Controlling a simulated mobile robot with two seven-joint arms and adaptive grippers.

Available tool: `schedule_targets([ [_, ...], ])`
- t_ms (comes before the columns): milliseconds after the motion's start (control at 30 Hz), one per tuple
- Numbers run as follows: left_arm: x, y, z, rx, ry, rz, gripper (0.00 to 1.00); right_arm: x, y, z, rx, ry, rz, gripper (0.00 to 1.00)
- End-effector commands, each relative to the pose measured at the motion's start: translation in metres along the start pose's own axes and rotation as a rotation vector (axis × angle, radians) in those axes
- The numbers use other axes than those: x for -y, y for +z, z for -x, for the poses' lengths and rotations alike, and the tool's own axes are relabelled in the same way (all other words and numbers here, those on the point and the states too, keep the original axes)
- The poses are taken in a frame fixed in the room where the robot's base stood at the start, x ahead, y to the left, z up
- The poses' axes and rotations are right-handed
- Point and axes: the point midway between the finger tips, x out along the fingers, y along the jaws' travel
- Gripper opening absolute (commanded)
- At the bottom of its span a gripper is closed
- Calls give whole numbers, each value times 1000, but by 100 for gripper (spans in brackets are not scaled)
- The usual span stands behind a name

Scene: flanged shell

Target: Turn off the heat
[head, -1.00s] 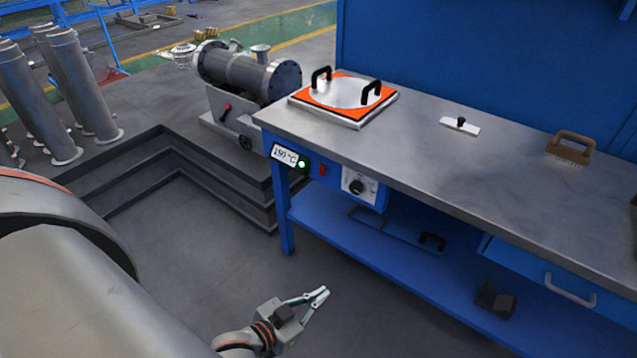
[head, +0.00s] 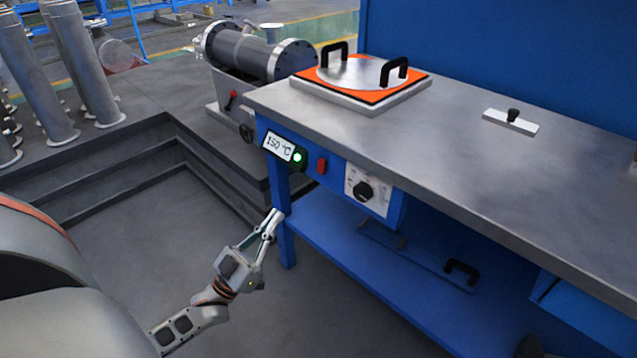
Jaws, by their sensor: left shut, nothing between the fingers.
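A heating plate (head: 408,93) with an orange border and a round pale disc (head: 350,74) with two black handles sits on the workbench. On the bench's front are a display (head: 279,146) reading 150 °C with a lit green lamp (head: 298,157), a red switch (head: 321,166) and a black dial (head: 363,191) on a white panel. My left gripper (head: 272,222) is shut and empty, below and left of the display, apart from the bench. My right gripper is not in view.
The blue workbench has a grey top (head: 450,145) and a lower shelf (head: 345,240). A small plate with a black knob (head: 511,118) lies on top. The floor around my left gripper is clear.

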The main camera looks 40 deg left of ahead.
Motion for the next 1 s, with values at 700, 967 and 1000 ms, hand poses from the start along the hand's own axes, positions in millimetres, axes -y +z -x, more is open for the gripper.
schedule_targets([
  [700, 1, -4, -46, -14, 1, 0, 0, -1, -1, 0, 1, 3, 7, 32],
  [967, 2, -4, -97, -14, 0, 0, 0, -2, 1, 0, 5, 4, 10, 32],
  [1000, 2, -4, -104, -12, 0, 0, 0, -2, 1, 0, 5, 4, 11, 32],
])
